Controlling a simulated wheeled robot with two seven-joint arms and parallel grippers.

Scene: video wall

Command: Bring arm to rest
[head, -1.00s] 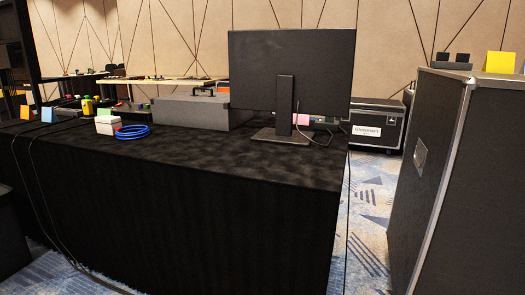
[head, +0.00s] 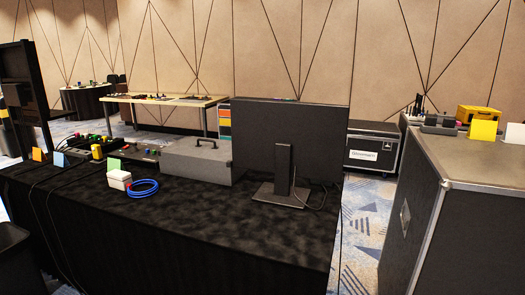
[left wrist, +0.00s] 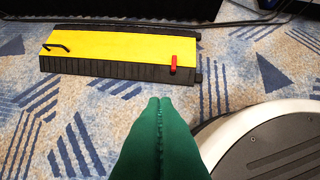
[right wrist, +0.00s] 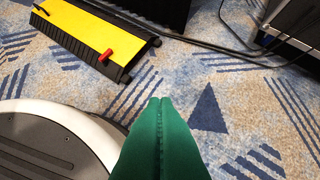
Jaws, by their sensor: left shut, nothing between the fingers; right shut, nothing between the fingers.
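My left gripper (left wrist: 159,102) shows in the left wrist view as two green fingers pressed together, with nothing between them. It hangs over the patterned blue and beige carpet. My right gripper (right wrist: 159,102) shows in the right wrist view, also with its green fingers together and empty, over bare carpet. Neither gripper shows in the head view. Neither touches anything that I can see.
A yellow and black cable ramp (left wrist: 120,45) with a red handle lies on the floor ahead. A black-draped table (head: 200,215) holds a monitor (head: 290,140), a grey case (head: 195,162) and a blue cable coil (head: 145,188). A tall flight case (head: 480,200) stands at right.

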